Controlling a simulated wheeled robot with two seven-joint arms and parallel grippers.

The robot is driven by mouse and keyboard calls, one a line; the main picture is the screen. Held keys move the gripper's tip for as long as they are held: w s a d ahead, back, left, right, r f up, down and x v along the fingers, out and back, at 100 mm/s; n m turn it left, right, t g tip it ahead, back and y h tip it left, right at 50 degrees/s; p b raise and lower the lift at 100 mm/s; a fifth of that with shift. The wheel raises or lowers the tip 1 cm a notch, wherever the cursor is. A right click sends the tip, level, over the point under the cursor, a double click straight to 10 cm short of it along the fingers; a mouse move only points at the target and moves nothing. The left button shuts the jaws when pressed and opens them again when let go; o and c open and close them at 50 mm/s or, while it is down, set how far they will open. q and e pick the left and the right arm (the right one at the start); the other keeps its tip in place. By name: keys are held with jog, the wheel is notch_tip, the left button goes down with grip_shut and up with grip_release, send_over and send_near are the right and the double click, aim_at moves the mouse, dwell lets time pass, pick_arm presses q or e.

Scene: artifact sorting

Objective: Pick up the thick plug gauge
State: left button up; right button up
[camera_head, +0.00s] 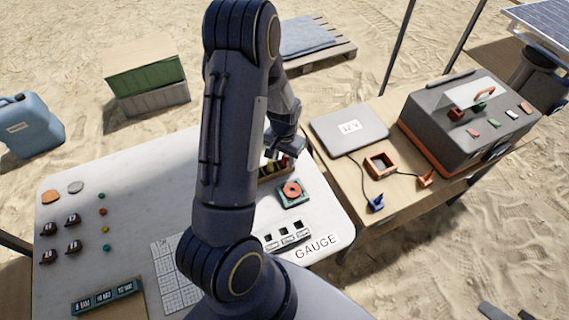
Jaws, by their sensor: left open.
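My left arm comes up across the middle of the view, and its gripper (279,153) is open at the table's far right part. It is just above a small brown wooden holder (272,177) with a few small upright pieces in it, one yellowish and one dark red. The gripper and forearm cover part of this holder. I cannot tell which piece is the thick plug gauge, nor whether the fingers are around a piece. A block with dark square holes (287,239) lies near the "GAUGE" label (316,247). My right gripper is not in view.
A green pad with an orange ring (291,193) lies close to the holder. Brown pieces (73,220), coloured dots and a gridded sheet (170,270) lie on the white table (130,180). A wooden table (400,190) adjoins at right with a grey case (440,120).

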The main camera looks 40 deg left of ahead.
pick_arm(q)
grip_shut()
jog(key=shift+r, duration=0.1)
